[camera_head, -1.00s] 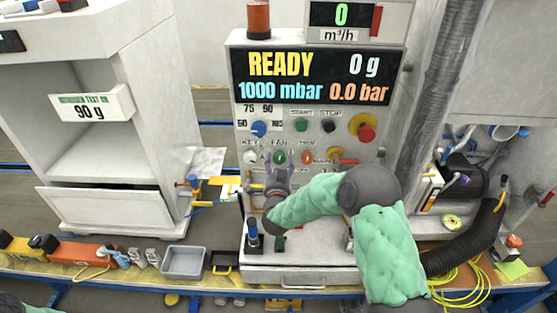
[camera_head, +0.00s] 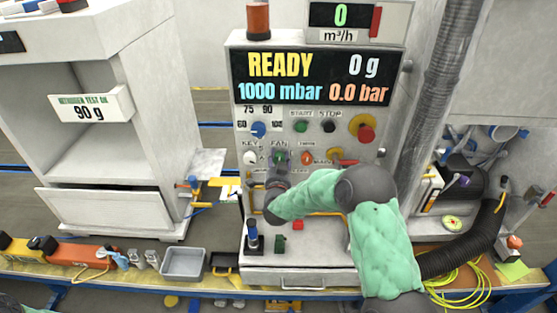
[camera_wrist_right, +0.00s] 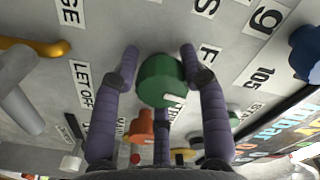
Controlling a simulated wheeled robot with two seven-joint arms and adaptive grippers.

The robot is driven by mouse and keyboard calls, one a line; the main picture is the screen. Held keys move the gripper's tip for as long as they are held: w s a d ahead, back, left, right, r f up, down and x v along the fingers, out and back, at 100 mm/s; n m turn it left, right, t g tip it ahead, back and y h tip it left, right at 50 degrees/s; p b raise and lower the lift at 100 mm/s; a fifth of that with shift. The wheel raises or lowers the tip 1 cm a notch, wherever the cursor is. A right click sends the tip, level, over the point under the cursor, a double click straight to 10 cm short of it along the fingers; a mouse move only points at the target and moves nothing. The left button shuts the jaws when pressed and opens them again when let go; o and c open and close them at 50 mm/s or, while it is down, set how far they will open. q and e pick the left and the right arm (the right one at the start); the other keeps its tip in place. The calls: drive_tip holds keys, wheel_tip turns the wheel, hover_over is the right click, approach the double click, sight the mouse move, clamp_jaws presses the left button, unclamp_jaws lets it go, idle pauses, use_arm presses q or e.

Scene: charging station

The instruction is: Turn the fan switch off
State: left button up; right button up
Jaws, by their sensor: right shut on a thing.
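The fan switch is a round green knob (camera_wrist_right: 160,82) with a white mark, on the grey control panel (camera_head: 345,115) below the FAN label. In the head view the knob (camera_head: 279,157) is partly covered by my right gripper (camera_head: 279,164). In the right wrist view the purple fingers of my right gripper (camera_wrist_right: 162,66) are closed around the knob from both sides, with a third finger below. The knob's exact angle is hard to read. My left gripper is not in view.
An orange knob (camera_head: 307,158) sits just right of the fan switch and a white key knob (camera_head: 250,158) to its left. A blue knob (camera_head: 259,129), green and black buttons and a red emergency stop (camera_head: 366,134) are above. The display (camera_head: 318,77) reads READY.

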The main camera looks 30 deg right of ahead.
drive_tip(key=shift+a+f+n+b, duration=0.1)
drive_tip(key=shift+n+b, duration=0.5)
drive_tip(key=shift+n, duration=0.5)
drive_tip(key=shift+c, duration=0.2)
drive_tip(key=o, duration=1.1)
drive_tip(key=shift+f, duration=0.1)
drive_tip(key=shift+o, duration=0.3)
drive_tip(key=shift+w, duration=0.15)
drive_tip(key=shift+s, duration=0.2)
drive_tip(key=v, duration=1.1)
drive_tip(key=shift+s+a, duration=0.2)
drive_tip(key=shift+s, duration=0.15)
